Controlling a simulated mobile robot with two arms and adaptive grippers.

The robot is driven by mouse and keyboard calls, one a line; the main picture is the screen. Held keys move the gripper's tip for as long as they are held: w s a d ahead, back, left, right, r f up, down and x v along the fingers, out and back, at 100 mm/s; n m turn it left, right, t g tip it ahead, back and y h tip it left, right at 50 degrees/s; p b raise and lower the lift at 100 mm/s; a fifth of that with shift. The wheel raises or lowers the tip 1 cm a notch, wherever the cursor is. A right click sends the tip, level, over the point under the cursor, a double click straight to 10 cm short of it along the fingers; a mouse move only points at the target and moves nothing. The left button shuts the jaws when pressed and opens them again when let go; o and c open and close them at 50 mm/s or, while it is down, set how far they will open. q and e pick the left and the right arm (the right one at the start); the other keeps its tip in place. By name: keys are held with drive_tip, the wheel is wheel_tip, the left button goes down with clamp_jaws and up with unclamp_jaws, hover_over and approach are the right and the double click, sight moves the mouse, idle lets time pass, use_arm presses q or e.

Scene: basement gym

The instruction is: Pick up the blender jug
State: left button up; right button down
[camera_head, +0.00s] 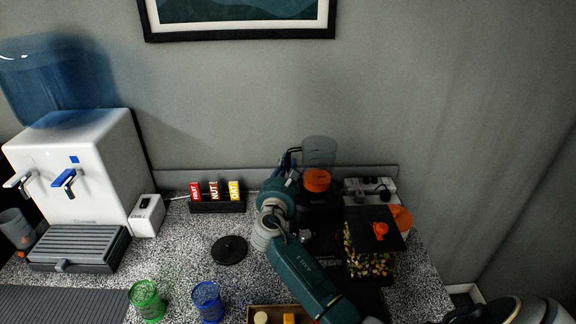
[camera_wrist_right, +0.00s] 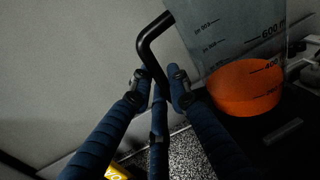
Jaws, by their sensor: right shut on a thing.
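The blender jug (camera_head: 319,152) is clear, with orange contents low inside, and it shows close up in the right wrist view (camera_wrist_right: 235,60) with measuring marks. It looks upright over the dark blender base (camera_head: 318,212); whether it still touches the base I cannot tell. My right gripper (camera_head: 288,163) is at the jug's left side. In the right wrist view its blue fingers (camera_wrist_right: 160,88) are shut on the lower part of the black bent handle (camera_wrist_right: 152,40). My left gripper is in neither view.
A round black lid (camera_head: 229,250) lies on the speckled counter. A dark-lidded container of nuts (camera_head: 370,262) stands right of my arm. Bars in a black holder (camera_head: 217,207), a green cup (camera_head: 147,300), a blue cup (camera_head: 208,301) and a water dispenser (camera_head: 75,165) are to the left.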

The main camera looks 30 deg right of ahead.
wheel_tip(320, 180, up, 11)
drive_tip(key=p, duration=0.9)
drive_tip(key=shift+r, duration=0.1)
wheel_tip(320, 180, up, 12)
drive_tip(key=shift+f, duration=0.2)
